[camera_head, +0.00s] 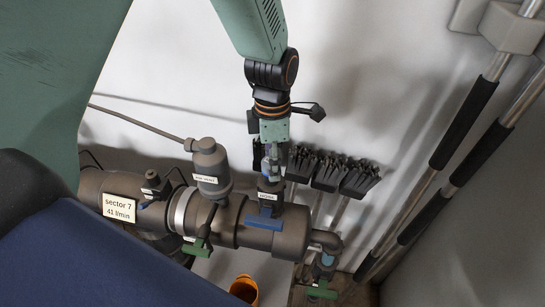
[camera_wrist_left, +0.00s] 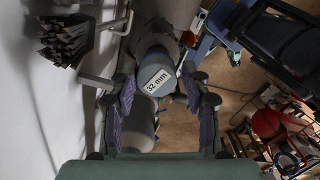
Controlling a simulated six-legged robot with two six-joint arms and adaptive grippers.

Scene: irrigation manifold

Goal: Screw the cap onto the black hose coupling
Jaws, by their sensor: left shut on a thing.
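The black hose coupling (camera_head: 269,186) stands up from the dark grey manifold pipe, with a white label that seems to read "HOSE". My left gripper (camera_head: 270,166) is directly above it, pointing down. In the left wrist view its two fingers (camera_wrist_left: 162,100) are shut on the grey round cap (camera_wrist_left: 156,80), which bears a "32 mm" label. In the head view the fingers hide most of the cap. I cannot tell whether the cap touches the coupling or how far its thread is engaged. My right gripper is not in view.
The manifold pipe (camera_head: 290,235) carries a blue-handled valve (camera_head: 263,222), a green-handled valve (camera_head: 197,247) and a grey upright cylinder (camera_head: 211,165). Black bristled tool heads (camera_head: 328,172) stand against the wall, close to the right of the gripper. An orange cup (camera_head: 244,289) is below the pipe.

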